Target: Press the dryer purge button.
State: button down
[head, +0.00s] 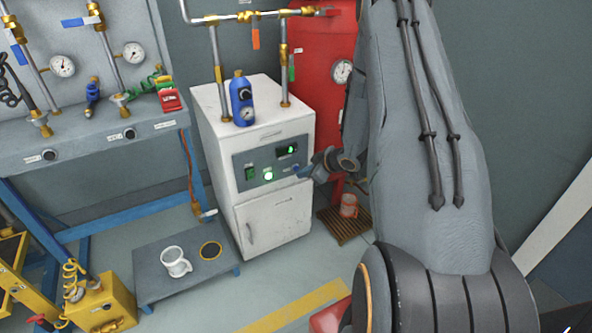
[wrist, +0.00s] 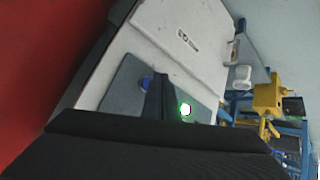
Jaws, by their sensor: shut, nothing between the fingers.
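The dryer is a white cabinet (head: 262,215) with a dark control panel (head: 258,158) on its upper front. The panel carries a green-lit round light (head: 268,175), a green switch (head: 250,174), a small display (head: 288,150) and a blue button at the right, partly hidden by my gripper. In the wrist view the blue button (wrist: 145,84) shows beside the dark finger, and the green light (wrist: 185,109) on its other side. My gripper (head: 303,170) is shut and empty, its tip close to the panel by the blue button. Whether it touches cannot be told. The labels are unreadable.
A blue filter bottle with gauge (head: 242,100) and pipes stand on the cabinet. A red tank (head: 318,50) is behind at right. A low grey platform (head: 150,285) holds a white mug (head: 175,262). A red mug (head: 349,205) stands on a wooden grate (head: 335,222).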

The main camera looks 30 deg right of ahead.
jog(key=shift+w, duration=0.25)
jog(key=shift+w, duration=0.15)
jog(key=shift+w, duration=0.4)
dwell(0.8)
jog(key=shift+s+p, duration=0.15)
jog(key=shift+p, duration=0.15)
jog(key=shift+s+p, duration=0.4)
jog(key=shift+s, duration=0.25)
jog(key=shift+s, duration=0.15)
jog(key=shift+s+d+p, duration=0.1)
jog(key=shift+s+p, duration=1)
jog(key=shift+s, duration=1.25)
